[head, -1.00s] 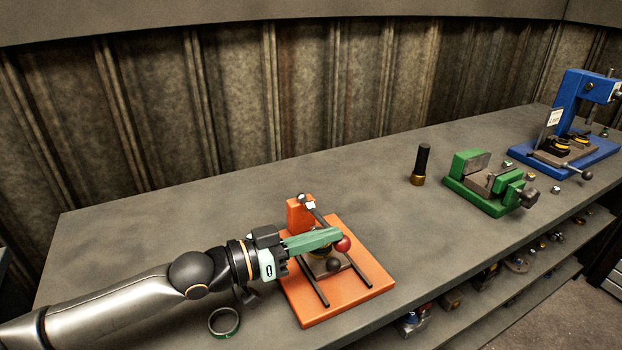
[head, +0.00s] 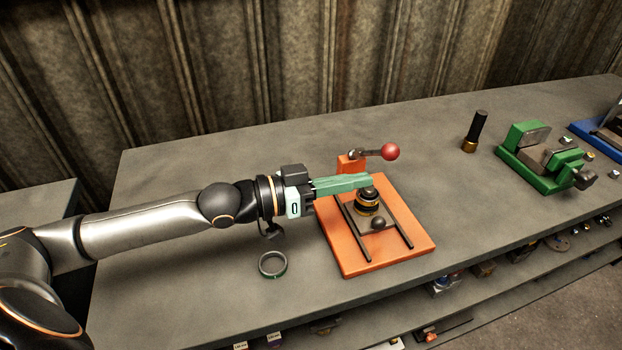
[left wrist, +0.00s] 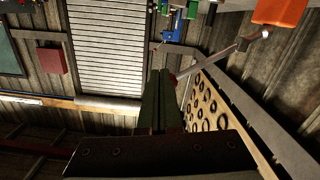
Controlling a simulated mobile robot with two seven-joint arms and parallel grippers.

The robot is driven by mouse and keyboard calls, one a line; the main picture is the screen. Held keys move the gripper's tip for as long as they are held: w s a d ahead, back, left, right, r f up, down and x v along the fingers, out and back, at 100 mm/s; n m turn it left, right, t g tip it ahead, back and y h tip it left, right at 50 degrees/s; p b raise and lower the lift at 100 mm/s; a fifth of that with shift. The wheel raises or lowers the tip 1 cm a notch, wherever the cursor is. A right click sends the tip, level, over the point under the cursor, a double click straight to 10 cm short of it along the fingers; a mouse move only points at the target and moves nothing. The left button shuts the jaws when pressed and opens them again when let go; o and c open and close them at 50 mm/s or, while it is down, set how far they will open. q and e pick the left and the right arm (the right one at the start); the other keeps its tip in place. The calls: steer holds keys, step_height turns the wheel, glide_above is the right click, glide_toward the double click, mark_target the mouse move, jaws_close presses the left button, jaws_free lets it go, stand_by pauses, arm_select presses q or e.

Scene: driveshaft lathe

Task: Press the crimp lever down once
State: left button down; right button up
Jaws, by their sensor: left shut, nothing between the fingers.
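The orange crimp press (head: 365,265) stands on the bench. Its lever (head: 368,153) extends from the orange post at the back and ends in a red ball (head: 390,151), which is raised clear of the base. In the left wrist view the lever (left wrist: 222,60) runs toward my fingers, which partly hide the ball. My left gripper (head: 370,181) is shut and empty, with green fingers pointing right. In the head view its tips appear below the ball and just over a black-and-gold part (head: 368,204) on the press. My right gripper is not in view.
A dark ring (head: 272,265) lies left of the press. A black-and-brass cylinder (head: 474,132) and a green vise (head: 540,158) stand to the right, with a blue machine (head: 598,133) at the edge. The bench behind the press is clear.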

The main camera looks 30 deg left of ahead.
arm_select(q)
steer(key=v, duration=0.6)
steer(key=shift+s+a+p, duration=0.3)
steer(key=shift+p, duration=0.15)
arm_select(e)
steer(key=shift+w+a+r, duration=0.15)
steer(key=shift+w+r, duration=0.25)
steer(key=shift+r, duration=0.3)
arm_select(q)
steer(key=shift+r, duration=0.1)
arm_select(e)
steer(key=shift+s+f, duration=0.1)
